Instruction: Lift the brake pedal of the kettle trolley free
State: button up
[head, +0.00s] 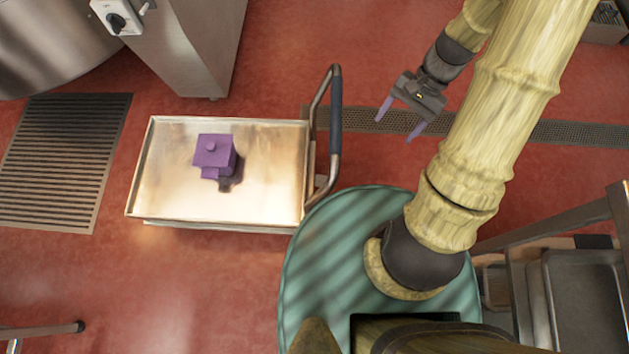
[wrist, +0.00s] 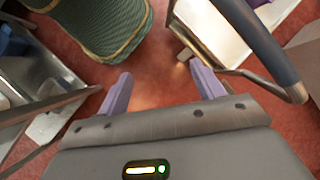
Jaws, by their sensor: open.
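The kettle trolley (head: 160,200) is a shallow steel cart with a dark-gripped push handle (head: 336,120) at its right end. In the wrist view the trolley (wrist: 208,28) is at the upper right, with the handle (wrist: 262,42) crossing it. A small pale tab (wrist: 184,54) low at the trolley's end may be the brake pedal; I cannot tell for sure, nor whether it is up or down. My gripper (head: 396,126) is open and empty, right of the handle and apart from it. Its two purple fingers (wrist: 160,75) point toward the floor by the trolley's handle end.
A purple block-shaped object (head: 212,152) sits on the trolley top. A floor drain (head: 575,132) runs behind my gripper. A large steel vessel (head: 50,45) and a grate (head: 65,160) are at left. A steel rack with trays (head: 590,290) stands at lower right. Red floor around the trolley's front is clear.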

jog(key=w+d+f+m+t+y+b, duration=0.1)
jog(key=f+m+y+b, duration=0.4)
jog(key=f+b, duration=1.3)
jog(key=w+d+f+m+t+y+b, duration=0.2)
jog(key=f+m+y+b, duration=0.4)
jog(key=f+b, duration=1.2)
notch_tip(320, 180, down, 15)
jog(key=t+y, duration=0.1)
jog(key=y, duration=0.1)
jog(key=shift+w+d+y, duration=0.15)
jog(key=shift+w+y, duration=0.15)
jog(key=shift+s+d, duration=0.1)
send_near(324, 181)
jog(key=shift+a+f, duration=0.2)
jog(key=shift+a, duration=1.15)
jog(key=shift+a+f, duration=0.25)
jog(key=shift+a, duration=1.1)
jog(key=shift+a+f, duration=0.2)
jog(key=shift+a, duration=1.15)
jog(key=shift+r+p, duration=0.1)
jog(key=shift+p, duration=0.2)
